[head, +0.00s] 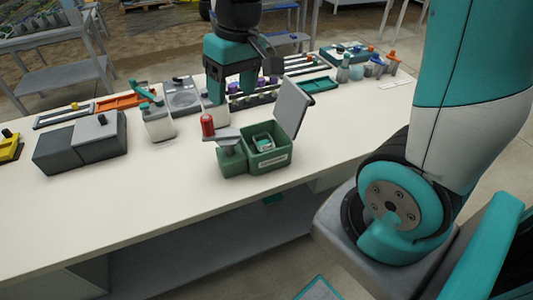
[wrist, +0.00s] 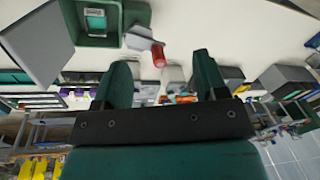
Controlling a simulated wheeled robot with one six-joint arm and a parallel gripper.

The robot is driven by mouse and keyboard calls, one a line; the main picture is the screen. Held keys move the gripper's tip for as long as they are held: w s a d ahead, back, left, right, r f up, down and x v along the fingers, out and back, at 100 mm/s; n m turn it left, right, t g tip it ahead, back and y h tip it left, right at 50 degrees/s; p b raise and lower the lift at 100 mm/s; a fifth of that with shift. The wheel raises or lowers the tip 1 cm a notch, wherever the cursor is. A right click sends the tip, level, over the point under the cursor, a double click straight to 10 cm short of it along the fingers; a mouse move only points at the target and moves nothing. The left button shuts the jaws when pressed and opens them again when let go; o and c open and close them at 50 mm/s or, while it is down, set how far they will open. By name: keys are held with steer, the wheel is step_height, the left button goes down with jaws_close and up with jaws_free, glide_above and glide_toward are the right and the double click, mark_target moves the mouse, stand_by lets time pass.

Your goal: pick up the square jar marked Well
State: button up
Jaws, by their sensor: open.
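No jar label is readable as Well in either view. A small square teal-and-white item (head: 263,142) sits inside an open green box (head: 275,164) near the middle of the table; it also shows in the wrist view (wrist: 95,20). A white square-sided jar (head: 158,125) with a teal piece on top stands to the left. Another pale jar (head: 214,107) stands partly hidden behind my gripper. My gripper (head: 231,93) is open and empty above the table, behind the green box. Its two fingers also show spread apart in the wrist view (wrist: 162,65).
The box's grey lid (head: 293,107) stands raised at its right. The table front is clear.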

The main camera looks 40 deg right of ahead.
steer(key=w+d+f+m+h+b, duration=0.25)
steer(key=w+d+f+m, duration=0.35)
steer(key=d+f, duration=0.55)
steer(key=n, duration=0.1)
glide_toward(263, 142)
steer(key=s+f, duration=0.2)
steer(key=shift+g+y, duration=0.3)
steer(key=shift+y, duration=0.05)
steer(key=shift+w+a+f+p, duration=0.1)
steer(key=shift+f+p, duration=0.05)
steer(key=shift+f, duration=0.8)
steer(key=shift+w+a+f+p, duration=0.1)
steer(key=shift+a+f+p, duration=0.05)
steer(key=shift+f, duration=0.8)
steer(key=shift+w+a+f+p, duration=0.1)
steer(key=shift+f+p, duration=0.05)
steer(key=shift+f, duration=0.85)
steer(key=c, duration=0.8)
steer(key=shift+r, duration=0.1)
